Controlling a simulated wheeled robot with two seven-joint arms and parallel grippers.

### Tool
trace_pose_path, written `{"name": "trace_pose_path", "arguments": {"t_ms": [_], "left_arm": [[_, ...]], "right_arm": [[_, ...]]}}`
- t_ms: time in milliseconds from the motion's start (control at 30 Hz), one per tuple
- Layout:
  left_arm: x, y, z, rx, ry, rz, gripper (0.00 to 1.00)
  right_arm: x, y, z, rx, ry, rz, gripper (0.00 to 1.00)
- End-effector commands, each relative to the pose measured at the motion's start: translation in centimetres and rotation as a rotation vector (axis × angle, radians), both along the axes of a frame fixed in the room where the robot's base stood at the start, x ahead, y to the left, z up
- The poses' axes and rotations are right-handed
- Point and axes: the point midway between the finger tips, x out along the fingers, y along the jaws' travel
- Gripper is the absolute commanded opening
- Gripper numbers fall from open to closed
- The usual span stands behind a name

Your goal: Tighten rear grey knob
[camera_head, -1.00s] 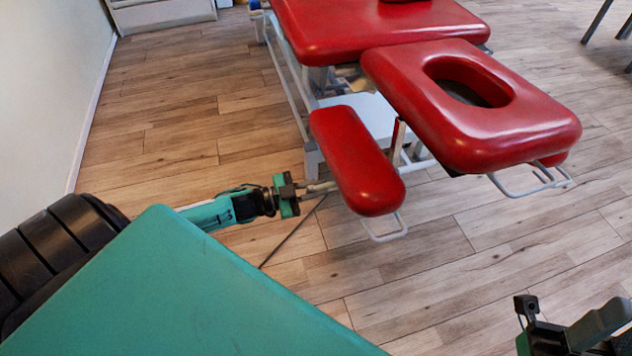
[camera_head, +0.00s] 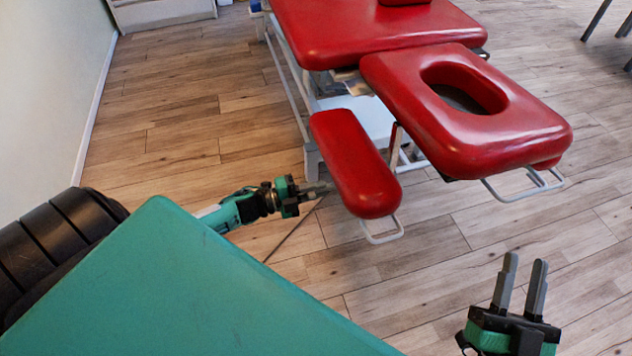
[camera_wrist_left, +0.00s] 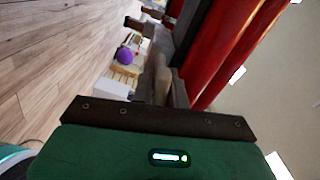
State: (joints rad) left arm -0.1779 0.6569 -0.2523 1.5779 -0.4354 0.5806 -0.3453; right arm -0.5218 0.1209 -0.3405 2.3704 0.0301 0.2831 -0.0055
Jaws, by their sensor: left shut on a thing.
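The red treatment table (camera_head: 365,30) has a red headrest (camera_head: 500,125) with an oval hole and a red armrest (camera_head: 355,160) beside it. My left gripper (camera_head: 322,188) reaches in from the left, with its fingertips at the armrest's left side. It is shut on the rear grey knob, which the fingers and armrest hide in the head view. In the left wrist view, a pale greyish piece (camera_wrist_left: 162,82) shows between the fingers, close to red padding. The knob's outline is unclear. My right gripper (camera_head: 525,265) is open and empty above the floor at lower right, fingers upward.
A white metal frame (camera_head: 310,160) stands under the table. A thin wire handle (camera_head: 385,232) juts from the armrest and another (camera_head: 527,187) from the headrest. A large green panel fills the lower left. The wood floor (camera_head: 440,270) between the grippers is clear.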

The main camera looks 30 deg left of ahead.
Motion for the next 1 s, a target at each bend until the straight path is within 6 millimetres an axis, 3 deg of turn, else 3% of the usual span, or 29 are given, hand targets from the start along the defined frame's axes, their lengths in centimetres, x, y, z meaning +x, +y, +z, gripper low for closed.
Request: {"name": "trace_pose_path", "arguments": {"t_ms": [400,900,933,1000], "left_arm": [[-0.07,0.01,-0.11,0.128,-0.106,0.0,0.0],[-0.09,0.0,-0.13,0.141,-0.117,-0.001,0.0],[-0.09,0.0,-0.13,0.141,-0.117,-0.001,0.17],[-0.08,0.0,-0.12,0.14,-0.117,-0.001,0.31]], "right_arm": [[0.03,0.06,-0.13,-0.002,0.007,0.001,0.31],[0.01,0.05,-0.11,-0.001,0.006,0.001,0.31],[0.01,0.05,-0.11,-0.001,0.006,0.001,0.31],[0.01,0.05,-0.1,-0.001,0.006,0.001,0.31]]}}
